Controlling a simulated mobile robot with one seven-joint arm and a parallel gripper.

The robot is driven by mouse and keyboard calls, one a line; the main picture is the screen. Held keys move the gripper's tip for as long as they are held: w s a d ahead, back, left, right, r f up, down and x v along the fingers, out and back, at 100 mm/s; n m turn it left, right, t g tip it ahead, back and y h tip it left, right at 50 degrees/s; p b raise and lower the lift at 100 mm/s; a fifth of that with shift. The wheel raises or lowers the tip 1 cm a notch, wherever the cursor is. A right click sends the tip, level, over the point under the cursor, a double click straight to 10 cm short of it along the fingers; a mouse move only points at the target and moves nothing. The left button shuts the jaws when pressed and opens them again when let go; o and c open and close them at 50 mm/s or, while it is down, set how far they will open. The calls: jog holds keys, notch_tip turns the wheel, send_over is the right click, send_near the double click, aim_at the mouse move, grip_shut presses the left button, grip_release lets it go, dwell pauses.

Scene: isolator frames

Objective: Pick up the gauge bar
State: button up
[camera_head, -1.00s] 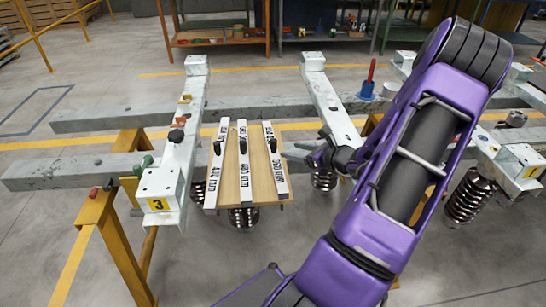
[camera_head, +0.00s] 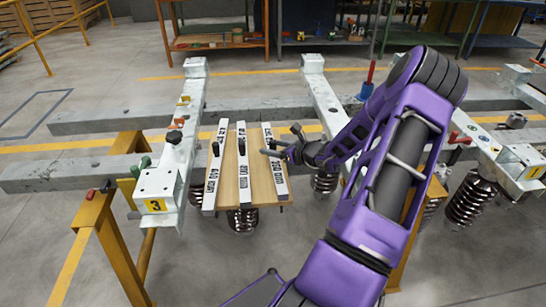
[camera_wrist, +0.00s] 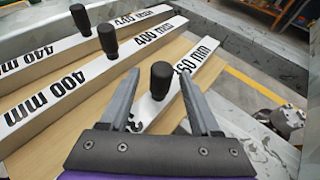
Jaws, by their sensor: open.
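Three white gauge bars with black knobs lie side by side on a wooden board (camera_head: 258,190). In the wrist view the far bar (camera_wrist: 62,52) reads 440 mm, the middle bar (camera_wrist: 75,88) 400 mm, and the nearest bar (camera_wrist: 199,57) appears to read 360 mm. In the head view the nearest one is the right bar (camera_head: 279,178). My gripper (camera_head: 280,142) is open and empty at the right bar. In the wrist view its fingers lie either side of that bar's knob (camera_wrist: 160,80); I cannot tell whether they touch it.
A white crosspiece marked 3 (camera_head: 158,190) stands left of the board, and another white crosspiece (camera_head: 325,95) stands to its right. Grey beams (camera_head: 90,174) run across on yellow trestles (camera_head: 112,245). A blue-based red-handled tool (camera_head: 367,88) stands behind my arm.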

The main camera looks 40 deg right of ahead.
grip_shut()
dwell(1.3)
